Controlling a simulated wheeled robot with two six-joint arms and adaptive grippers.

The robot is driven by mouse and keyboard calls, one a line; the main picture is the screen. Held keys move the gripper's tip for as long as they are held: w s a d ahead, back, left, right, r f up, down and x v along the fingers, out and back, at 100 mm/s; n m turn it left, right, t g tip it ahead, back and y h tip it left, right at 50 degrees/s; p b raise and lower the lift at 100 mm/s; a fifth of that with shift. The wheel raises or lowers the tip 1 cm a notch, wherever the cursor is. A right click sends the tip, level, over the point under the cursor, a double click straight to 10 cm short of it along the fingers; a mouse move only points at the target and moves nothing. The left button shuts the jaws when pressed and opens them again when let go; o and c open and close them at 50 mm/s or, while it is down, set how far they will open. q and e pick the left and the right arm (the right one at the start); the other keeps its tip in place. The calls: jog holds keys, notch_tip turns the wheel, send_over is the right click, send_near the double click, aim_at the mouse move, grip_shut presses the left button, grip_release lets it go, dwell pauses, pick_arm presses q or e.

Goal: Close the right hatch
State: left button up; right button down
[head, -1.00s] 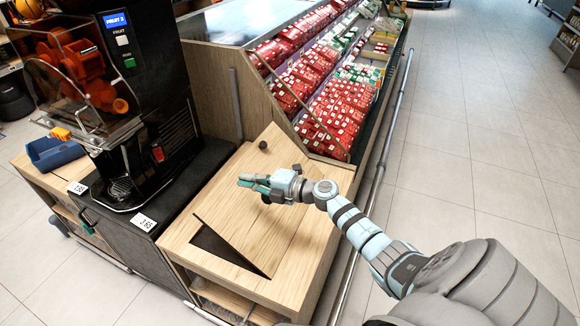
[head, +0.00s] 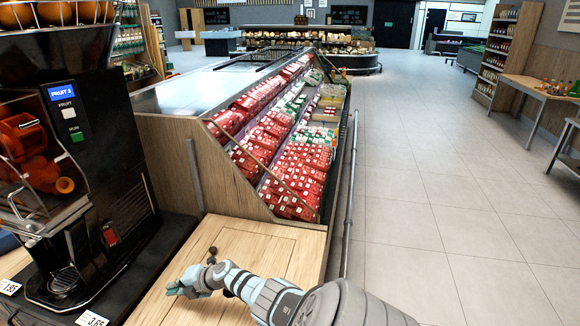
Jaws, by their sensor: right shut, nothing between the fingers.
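The right hatch (head: 255,262) is a light wooden panel in the counter to the right of the juicer. It looks flat in the counter top, with a thin seam along its far and right sides. Its near part is hidden by my arm or cut off by the picture edge. A small dark knob (head: 212,251) stands on the wood just beyond my right wrist. My right gripper (head: 173,289) is shut and empty, low over the left part of the wood. I cannot tell whether it touches. My left gripper is not in view.
The black orange juicer (head: 105,165) stands close on the left, with price tags (head: 93,319) at its base. A sloped display case of red packs (head: 300,165) rises behind the counter. A metal rail (head: 349,190) runs along its right side. The tiled floor to the right is clear.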

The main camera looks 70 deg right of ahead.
aim_at(179, 305)
jog(key=shift+w+f+b, duration=0.25)
jog(key=shift+f+b, duration=0.25)
jog(key=shift+f, duration=0.35)
jog(key=shift+w+f+b, duration=0.2)
jog(key=shift+f+b, duration=0.3)
jog(key=shift+f, duration=0.35)
notch_tip(179, 305, up, 14)
jog(key=p, duration=1.3)
jog(key=shift+w+a, duration=0.1)
